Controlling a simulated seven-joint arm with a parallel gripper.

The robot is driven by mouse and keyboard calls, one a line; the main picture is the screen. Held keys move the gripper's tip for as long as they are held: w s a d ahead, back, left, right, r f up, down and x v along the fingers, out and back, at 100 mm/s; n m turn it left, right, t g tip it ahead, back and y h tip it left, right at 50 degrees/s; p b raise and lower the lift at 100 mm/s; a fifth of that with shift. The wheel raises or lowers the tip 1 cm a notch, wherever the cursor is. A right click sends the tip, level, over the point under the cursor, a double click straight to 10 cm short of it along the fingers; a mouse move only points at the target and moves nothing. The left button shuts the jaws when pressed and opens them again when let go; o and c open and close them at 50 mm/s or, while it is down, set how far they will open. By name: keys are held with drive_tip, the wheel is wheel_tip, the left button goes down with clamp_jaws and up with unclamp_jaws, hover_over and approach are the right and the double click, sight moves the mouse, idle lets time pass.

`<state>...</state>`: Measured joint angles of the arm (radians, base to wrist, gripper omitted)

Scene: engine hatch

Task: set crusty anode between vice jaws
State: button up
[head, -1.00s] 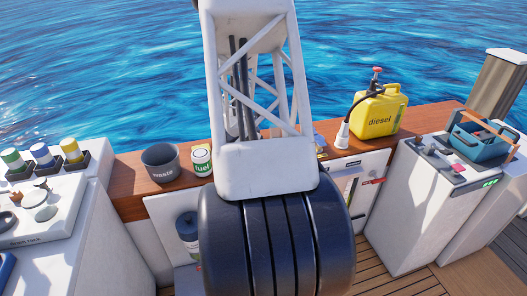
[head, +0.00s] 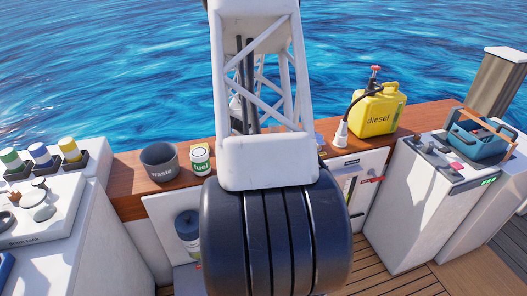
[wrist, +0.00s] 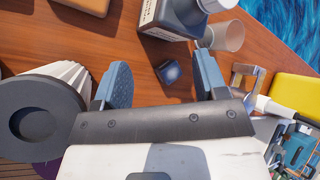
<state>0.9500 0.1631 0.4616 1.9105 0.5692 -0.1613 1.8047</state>
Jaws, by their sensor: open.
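In the wrist view my gripper (wrist: 162,82) is open, its two blue fingers spread apart and pointing down toward the wooden ledge (wrist: 135,55). A small dark blue-grey lump (wrist: 170,72) lies on the wood between and a little beyond the fingertips. Nothing is held. I cannot tell whether this lump is the crusty anode. A metal bracket-like piece (wrist: 246,78) stands to the right of the fingers; I cannot tell if it is the vice. In the head view my arm hides the gripper and the ledge behind it.
A bottle (wrist: 172,18) and a clear cup (wrist: 229,36) stand beyond the fingers. A ribbed white filter (wrist: 62,72) is at the left. A blue toolbox (head: 480,138) sits at right.

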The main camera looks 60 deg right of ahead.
drive_tip(key=s+d+f+n+g+y, duration=0.1)
drive_tip(key=s+n+g, duration=0.1)
drive_tip(key=n, duration=0.8)
drive_tip(key=s+d+f+n+g+y, duration=0.1)
drive_tip(key=s+f+n+g+y, duration=0.1)
drive_tip(key=n, duration=0.8)
drive_tip(key=shift+s+d+f, duration=0.15)
drive_tip(key=shift+s+d, duration=0.15)
drive_tip(key=shift+s, duration=0.45)
drive_tip(key=shift+x, duration=1.3)
drive_tip(key=shift+x, duration=2.6)
drive_tip(key=shift+w, duration=0.15)
drive_tip(key=shift+c, duration=0.2)
clamp_jaws()
